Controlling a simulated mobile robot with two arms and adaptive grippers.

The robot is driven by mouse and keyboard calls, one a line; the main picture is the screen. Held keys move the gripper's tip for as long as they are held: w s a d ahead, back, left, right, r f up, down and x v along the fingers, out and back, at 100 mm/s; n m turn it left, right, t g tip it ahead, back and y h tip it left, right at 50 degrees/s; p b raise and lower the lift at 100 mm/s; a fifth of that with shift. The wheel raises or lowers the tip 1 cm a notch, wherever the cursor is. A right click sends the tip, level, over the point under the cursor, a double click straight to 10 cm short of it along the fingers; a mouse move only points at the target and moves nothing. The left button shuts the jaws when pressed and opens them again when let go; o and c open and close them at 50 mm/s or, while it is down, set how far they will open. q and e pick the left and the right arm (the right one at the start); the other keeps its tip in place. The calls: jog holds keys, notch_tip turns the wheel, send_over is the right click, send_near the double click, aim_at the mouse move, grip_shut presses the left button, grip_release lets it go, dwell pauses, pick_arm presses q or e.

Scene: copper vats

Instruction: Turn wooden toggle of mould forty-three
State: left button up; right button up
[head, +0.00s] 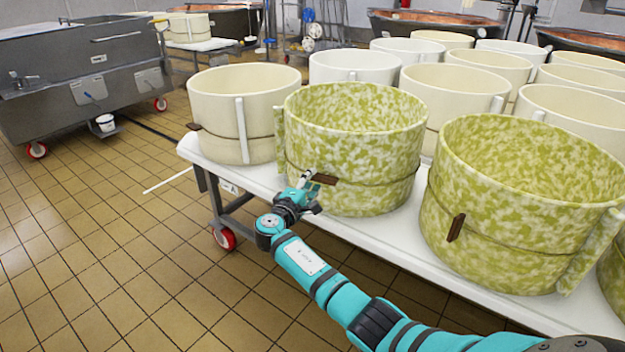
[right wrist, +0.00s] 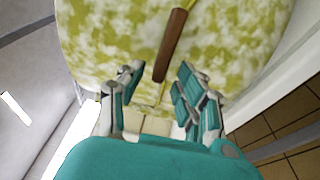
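A green-and-cream speckled mould (head: 350,150) stands on the white table at its front edge. Its brown wooden toggle (head: 325,179) sits on the cord around it and lies nearly level. My right gripper (head: 308,187) is at the toggle's left end. In the right wrist view, the toggle (right wrist: 171,45) runs up from between the open fingers (right wrist: 160,85), with a gap on both sides. No number shows on the mould, so I cannot read which one is forty-three. My left gripper is not in view.
A second speckled mould (head: 520,205) with a tilted toggle (head: 456,228) stands to the right. A cream mould (head: 245,110) stands to the left, with several more behind. The white wheeled table (head: 205,163) ends at the left; tiled floor (head: 90,240) is clear there.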

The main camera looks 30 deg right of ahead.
jog(key=v, duration=1)
jog(key=shift+a, duration=0.15)
jog(key=shift+s+r, duration=0.1)
